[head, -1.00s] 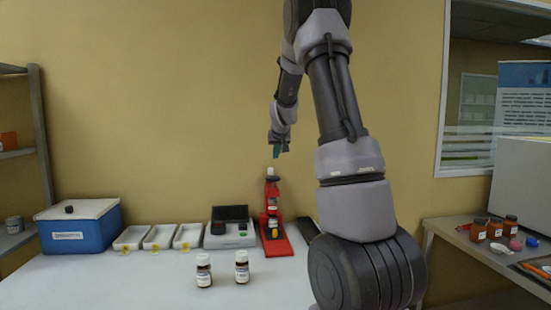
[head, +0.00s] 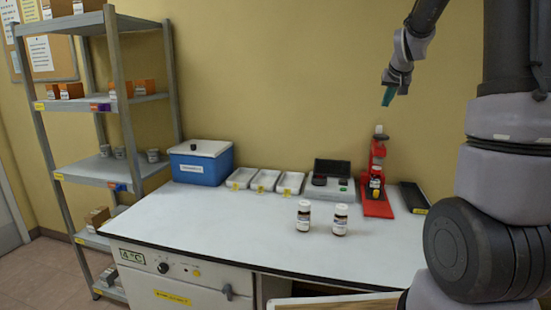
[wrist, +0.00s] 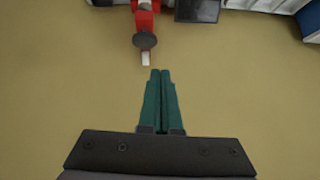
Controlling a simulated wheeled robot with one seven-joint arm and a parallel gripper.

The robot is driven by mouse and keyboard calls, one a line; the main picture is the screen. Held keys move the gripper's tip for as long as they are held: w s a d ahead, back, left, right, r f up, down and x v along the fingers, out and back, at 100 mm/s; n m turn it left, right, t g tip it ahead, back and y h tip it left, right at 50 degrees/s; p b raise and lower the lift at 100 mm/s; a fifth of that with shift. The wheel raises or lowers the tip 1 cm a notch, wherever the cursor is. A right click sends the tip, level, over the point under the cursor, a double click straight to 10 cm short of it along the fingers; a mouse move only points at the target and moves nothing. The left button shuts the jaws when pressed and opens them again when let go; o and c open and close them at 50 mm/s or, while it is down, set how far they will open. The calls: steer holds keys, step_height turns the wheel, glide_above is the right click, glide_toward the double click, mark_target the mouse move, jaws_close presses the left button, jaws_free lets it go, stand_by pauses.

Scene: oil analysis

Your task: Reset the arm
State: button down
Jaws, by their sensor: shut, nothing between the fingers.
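My gripper (head: 388,97) hangs from my raised arm in the upper right of the head view, its green fingers above the red stand (head: 377,185). In the wrist view my gripper (wrist: 160,72) shows two green fingers lying together, shut and empty. The red stand also shows in the wrist view (wrist: 143,22), beyond the fingertips. A small white-topped piece tops the stand, apart from the fingers.
Two brown bottles (head: 303,216) (head: 340,219) stand on the white table (head: 230,225). Behind them are white trays (head: 266,180), a grey device (head: 333,187) and a blue box (head: 201,162). A metal shelf (head: 92,178) stands left. The table's left front is clear.

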steer(key=s+a+r+y, duration=0.1)
steer(key=s+a+r, duration=0.3)
steer(key=s, duration=0.5)
steer(key=s+a+r+y, duration=0.1)
steer(key=s+a+r, duration=0.1)
steer(key=s+a, duration=0.55)
steer(key=s+a+f, duration=0.1)
steer(key=s+a, duration=0.1)
steer(key=s, duration=0.7)
steer(key=s+a+f+g+y, duration=0.1)
steer(key=s+a+f, duration=0.1)
steer(key=s, duration=0.7)
steer(key=shift+a+m+y, duration=0.2)
steer(key=shift+m+y, duration=0.1)
